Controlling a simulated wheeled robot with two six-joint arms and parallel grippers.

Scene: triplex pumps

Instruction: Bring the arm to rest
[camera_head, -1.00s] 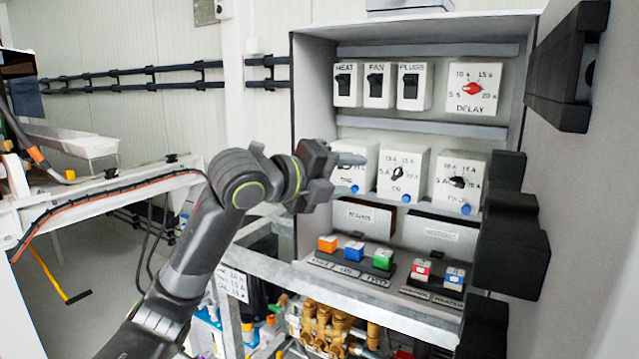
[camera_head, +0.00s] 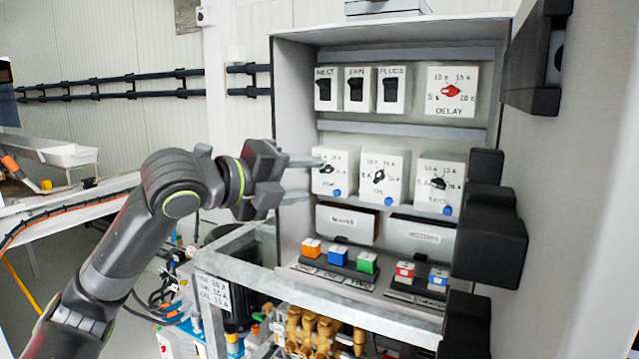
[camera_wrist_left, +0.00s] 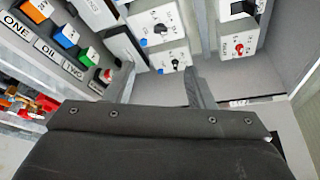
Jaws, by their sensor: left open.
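My left arm (camera_head: 120,240) comes in from the lower left in the head view. Its gripper (camera_head: 302,180) is open and empty at the left edge of the control cabinet (camera_head: 293,150), its two grey fingers pointing right, close to the leftmost dial box (camera_head: 334,186). I cannot tell whether a finger touches it. In the left wrist view the gripper (camera_wrist_left: 165,90) shows its fingers in front of the cabinet, with dial boxes (camera_wrist_left: 160,30) beyond and coloured buttons at the left. My right gripper is not in view.
The cabinet holds switches (camera_head: 355,90), a delay dial (camera_head: 452,91), more dial boxes (camera_head: 385,178) and coloured buttons (camera_head: 339,255). Its open door (camera_head: 590,200) stands at the right. A metal frame (camera_head: 300,290) and brass fittings (camera_head: 312,330) lie below. Free room shows left of the arm's gripper.

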